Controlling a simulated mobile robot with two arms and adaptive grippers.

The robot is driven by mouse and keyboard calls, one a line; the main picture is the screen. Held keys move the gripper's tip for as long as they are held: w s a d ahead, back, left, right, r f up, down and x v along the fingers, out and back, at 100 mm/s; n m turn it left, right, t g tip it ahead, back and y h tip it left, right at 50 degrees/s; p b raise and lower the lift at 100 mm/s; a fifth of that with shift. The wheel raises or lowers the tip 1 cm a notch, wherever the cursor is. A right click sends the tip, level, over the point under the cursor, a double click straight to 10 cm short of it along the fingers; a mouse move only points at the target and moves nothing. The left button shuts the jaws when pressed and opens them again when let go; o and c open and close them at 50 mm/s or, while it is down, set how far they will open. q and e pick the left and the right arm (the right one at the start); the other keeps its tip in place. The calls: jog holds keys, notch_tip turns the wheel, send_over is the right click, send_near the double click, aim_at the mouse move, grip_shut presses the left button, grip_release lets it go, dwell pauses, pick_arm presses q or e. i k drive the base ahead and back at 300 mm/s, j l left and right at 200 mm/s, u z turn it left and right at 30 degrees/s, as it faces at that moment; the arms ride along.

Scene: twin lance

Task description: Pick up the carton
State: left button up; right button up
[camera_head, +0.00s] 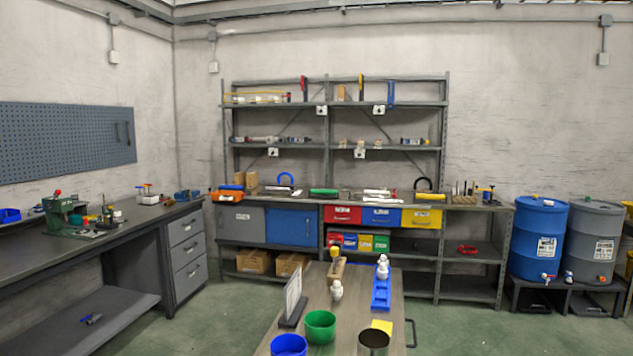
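Two brown cardboard cartons sit side by side on the lowest shelf below the back workbench, the left carton (254,262) under the grey cabinet door and the right carton (291,263) under the blue door. Smaller brown boxes (252,180) stand on the bench top at its left end. I cannot tell which of these is the task's carton. Neither of my grippers shows in the head view.
Drums (539,238) stand right. Green floor (222,320) is clear between the left bench (110,240) and table.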

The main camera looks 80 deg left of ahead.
aim_at(239, 178)
jog(key=u, duration=3.25)
